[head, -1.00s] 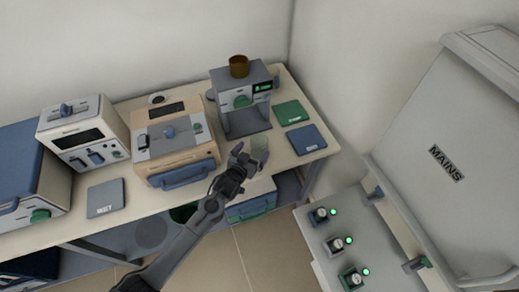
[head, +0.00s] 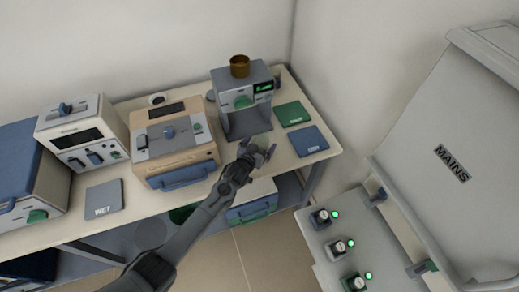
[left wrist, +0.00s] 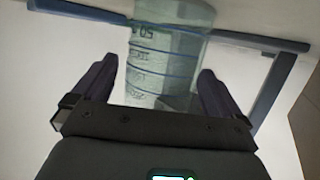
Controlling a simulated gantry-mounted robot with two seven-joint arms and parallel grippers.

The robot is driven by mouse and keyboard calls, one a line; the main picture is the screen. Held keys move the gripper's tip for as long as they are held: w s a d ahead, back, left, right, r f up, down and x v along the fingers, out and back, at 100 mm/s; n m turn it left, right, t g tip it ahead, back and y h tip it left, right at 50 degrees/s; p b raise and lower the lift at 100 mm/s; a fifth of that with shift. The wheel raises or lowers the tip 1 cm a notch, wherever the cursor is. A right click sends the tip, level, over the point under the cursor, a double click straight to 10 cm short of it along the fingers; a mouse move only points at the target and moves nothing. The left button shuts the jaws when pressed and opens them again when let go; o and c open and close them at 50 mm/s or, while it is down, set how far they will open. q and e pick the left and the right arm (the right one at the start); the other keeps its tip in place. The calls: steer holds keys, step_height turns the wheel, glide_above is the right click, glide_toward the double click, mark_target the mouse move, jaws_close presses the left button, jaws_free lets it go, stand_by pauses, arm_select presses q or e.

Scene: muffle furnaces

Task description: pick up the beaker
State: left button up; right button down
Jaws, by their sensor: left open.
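The beaker (left wrist: 158,58) is clear, with dark graduation lines and numbers, and fills the middle of the left wrist view. My left gripper (left wrist: 156,72) is open, with one finger on each side of the beaker. A gap shows between each finger and the glass. In the head view my left gripper (head: 260,149) is at the front edge of the bench, below the grey stand instrument, and largely hides the beaker. My right gripper is not in view.
The stand instrument (head: 242,88) has an amber cup (head: 240,66) on top. Green (head: 291,113) and blue (head: 309,140) mats lie to the right. A beige furnace (head: 176,146) stands left of the gripper. A MAINS panel (head: 440,150) is at the right.

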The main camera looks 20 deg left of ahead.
arm_select(q)
steer(key=shift+c, duration=0.2)
steer(key=c, duration=0.9)
steer(key=shift+c, duration=0.5)
steer(key=shift+r, duration=0.1)
